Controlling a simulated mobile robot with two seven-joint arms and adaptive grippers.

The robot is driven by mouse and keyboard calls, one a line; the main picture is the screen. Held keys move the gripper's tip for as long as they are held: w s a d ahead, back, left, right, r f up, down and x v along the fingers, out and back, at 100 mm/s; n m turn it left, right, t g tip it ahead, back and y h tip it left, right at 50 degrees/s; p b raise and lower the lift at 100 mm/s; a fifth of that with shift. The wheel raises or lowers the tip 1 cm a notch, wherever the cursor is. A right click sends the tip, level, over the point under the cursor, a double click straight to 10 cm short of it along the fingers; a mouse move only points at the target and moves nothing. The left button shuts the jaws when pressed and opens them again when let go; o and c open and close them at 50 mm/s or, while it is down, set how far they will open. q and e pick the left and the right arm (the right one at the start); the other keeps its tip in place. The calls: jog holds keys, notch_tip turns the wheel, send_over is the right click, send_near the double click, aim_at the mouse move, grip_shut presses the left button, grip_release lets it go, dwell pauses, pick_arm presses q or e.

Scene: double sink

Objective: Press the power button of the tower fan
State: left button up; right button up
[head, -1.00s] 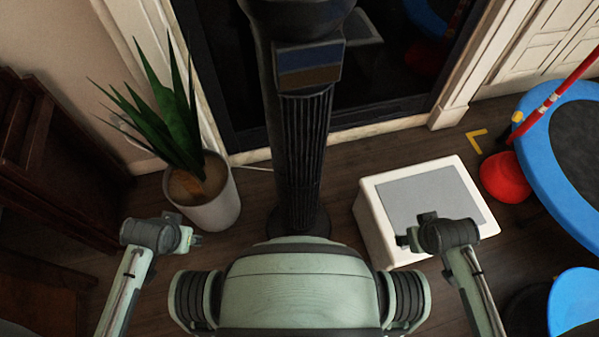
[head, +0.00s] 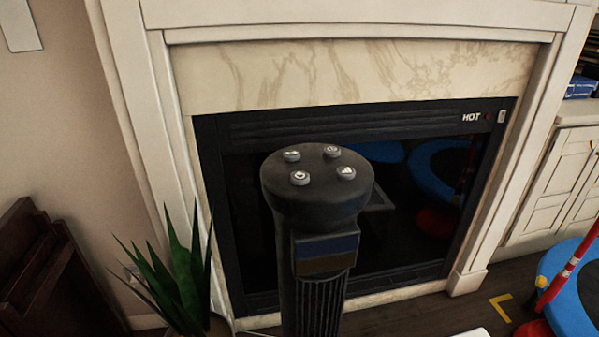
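The black tower fan (head: 317,215) stands upright in front of the fireplace, near the middle of the head view. Its round top holds several small grey buttons. The near-left button (head: 300,178) bears a power symbol. The near-right button (head: 346,172) bears a triangle-like mark. Two more buttons sit at the back of the top; their marks are hard to read. A dark display panel (head: 326,252) is on the fan's front below the top. Neither of my grippers is in view now.
A marble and white fireplace (head: 350,75) with a dark glass front stands behind the fan. A green plant (head: 172,275) is at the fan's left and dark wooden furniture (head: 45,270) farther left. A blue trampoline (head: 568,300) with a red pole is at the right.

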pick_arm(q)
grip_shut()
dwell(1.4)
